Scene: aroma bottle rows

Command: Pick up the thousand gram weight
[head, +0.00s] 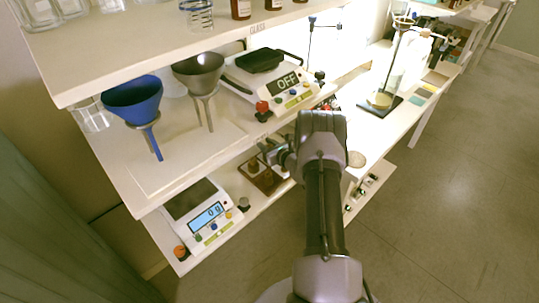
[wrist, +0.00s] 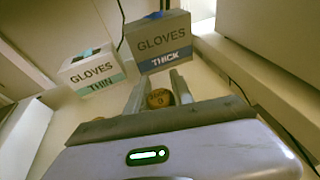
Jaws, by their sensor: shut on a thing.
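My gripper (head: 274,152) reaches over a brown wooden weight block (head: 262,187) on the lower shelf. In the wrist view its two fingers (wrist: 160,95) are closed around a round brass weight (wrist: 160,98). Its top faces the camera; I cannot read a gram marking. In the head view brass weights (head: 253,166) show in the block, partly covered by my gripper and arm. I cannot tell whether the held weight has left the block.
A scale reading 0 g (head: 200,214) stands left of the block. Above are a scale reading OFF (head: 272,82), a blue funnel (head: 133,98) and a grey funnel (head: 200,72). The wrist view shows thin gloves (wrist: 91,72) and thick gloves (wrist: 158,42) boxes.

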